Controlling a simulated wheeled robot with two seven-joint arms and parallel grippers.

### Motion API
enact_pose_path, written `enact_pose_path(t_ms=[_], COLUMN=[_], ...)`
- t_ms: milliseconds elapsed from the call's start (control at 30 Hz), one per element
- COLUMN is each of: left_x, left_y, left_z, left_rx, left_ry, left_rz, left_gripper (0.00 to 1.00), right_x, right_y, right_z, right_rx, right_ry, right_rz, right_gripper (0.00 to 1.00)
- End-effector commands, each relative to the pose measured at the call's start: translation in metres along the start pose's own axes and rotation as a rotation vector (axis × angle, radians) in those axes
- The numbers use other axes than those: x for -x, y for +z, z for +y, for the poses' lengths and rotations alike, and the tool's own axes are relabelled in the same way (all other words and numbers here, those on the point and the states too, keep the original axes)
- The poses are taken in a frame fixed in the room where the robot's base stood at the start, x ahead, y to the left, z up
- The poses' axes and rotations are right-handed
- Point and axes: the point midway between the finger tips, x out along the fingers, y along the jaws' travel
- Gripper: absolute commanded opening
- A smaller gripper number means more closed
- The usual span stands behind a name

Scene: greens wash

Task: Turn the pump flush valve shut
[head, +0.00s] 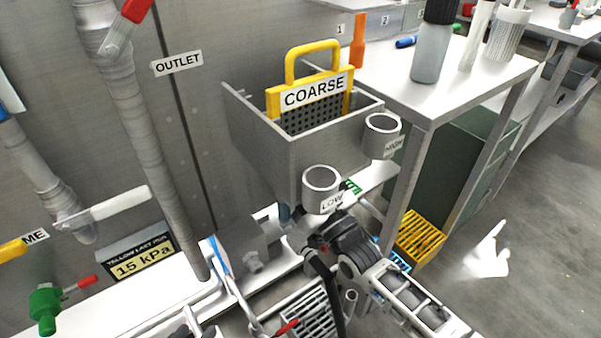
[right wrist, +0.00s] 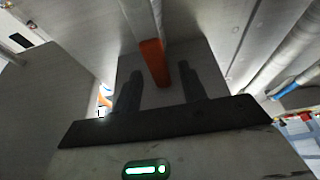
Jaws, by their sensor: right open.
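In the right wrist view an orange-red lever handle (right wrist: 153,62) sits at the end of a white pipe or stem. My right gripper (right wrist: 158,82) is open, with one dark finger on each side of the handle. I cannot tell whether either finger touches it. In the head view my right arm comes in from the lower right and reaches under the grey hopper (head: 255,130), whose LOW cup (head: 321,186) hides its gripper. A red handle (head: 286,328) shows low among the pipes. I cannot make out my left gripper's jaws in the head view.
A yellow COARSE screen (head: 312,97) stands in the hopper. A green valve (head: 45,307) with a red lever is at lower left. A white table (head: 465,75) with bottles is at the upper right. A yellow crate (head: 420,238) sits on the floor, with open floor to its right.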

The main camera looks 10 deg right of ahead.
Motion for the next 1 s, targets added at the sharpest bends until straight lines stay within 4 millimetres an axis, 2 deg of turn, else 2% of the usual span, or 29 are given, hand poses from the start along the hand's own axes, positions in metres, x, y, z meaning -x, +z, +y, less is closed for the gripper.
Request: enact_pose_path(t_ms=[300, 400, 467, 767, 1000], left_x=[-0.0020, -0.0021, -0.0022, -0.0016, 0.0029], left_y=[-0.0006, -0.0007, -0.0006, -0.0011, -0.0042], left_z=[-0.0002, -0.0001, 0.0000, 0.0005, 0.0013], left_rx=[-0.002, -0.002, -0.002, -0.002, -0.003], left_ry=[0.001, 0.001, 0.002, 0.002, -0.001], left_rz=[0.000, 0.000, -0.001, -0.001, 0.004], left_gripper=[0.36, 0.36, 0.36, 0.36, 0.36], right_x=[-0.0024, -0.0023, -0.0022, -0.0021, -0.0022], right_y=[0.0004, 0.0004, 0.0003, 0.0000, -0.0001], right_z=[-0.0001, -0.0001, -0.0001, 0.0015, 0.0097], right_rx=[-0.001, -0.001, -0.001, -0.020, -0.119], right_ry=[0.000, 0.000, 0.000, 0.009, 0.051], right_rz=[-0.001, -0.001, -0.001, -0.001, 0.000], right_gripper=[0.42, 0.14, 0.00, 0.00, 0.00])
